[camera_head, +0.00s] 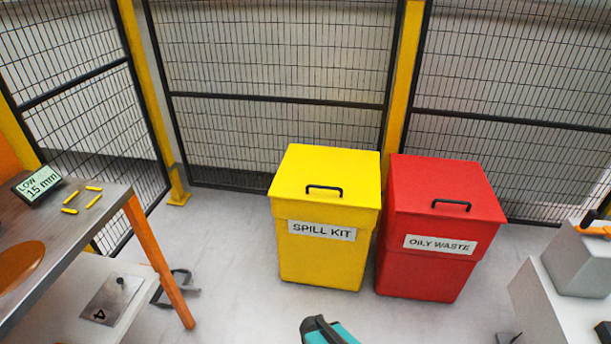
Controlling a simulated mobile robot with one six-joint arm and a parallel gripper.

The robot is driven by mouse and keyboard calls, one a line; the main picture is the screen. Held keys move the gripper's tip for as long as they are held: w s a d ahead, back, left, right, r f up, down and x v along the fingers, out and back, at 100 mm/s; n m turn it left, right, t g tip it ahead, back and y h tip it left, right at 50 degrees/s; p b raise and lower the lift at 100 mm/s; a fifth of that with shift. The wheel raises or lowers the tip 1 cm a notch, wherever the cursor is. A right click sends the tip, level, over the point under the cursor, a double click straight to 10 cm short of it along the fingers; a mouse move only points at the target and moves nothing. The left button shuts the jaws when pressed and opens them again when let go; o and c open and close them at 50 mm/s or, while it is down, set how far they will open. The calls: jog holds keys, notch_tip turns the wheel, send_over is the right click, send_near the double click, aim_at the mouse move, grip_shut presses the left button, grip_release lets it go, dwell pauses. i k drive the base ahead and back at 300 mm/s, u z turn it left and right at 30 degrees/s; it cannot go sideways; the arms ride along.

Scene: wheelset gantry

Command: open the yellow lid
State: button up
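The yellow lid (325,175) sits shut on top of the yellow bin (318,262), which is labelled SPILL KIT on its front. A black bar handle (324,189) stands on the lid near its front edge. A dark and teal part at the bottom middle of the view looks like the end of my arm. It is in front of the yellow bin, lower in the picture and apart from it. Its fingers cannot be made out, so I cannot tell whether my gripper is in view there.
A red bin (438,232) labelled OILY WASTE, its lid shut, stands close to the right of the yellow one. Mesh fencing (275,60) runs behind both. A table (105,205) is at the left, grey blocks (580,262) at the right.

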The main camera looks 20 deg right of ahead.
aim_at(332, 176)
jog(key=u, duration=0.75)
jog(key=i, duration=1)
jog(key=u, duration=0.6)
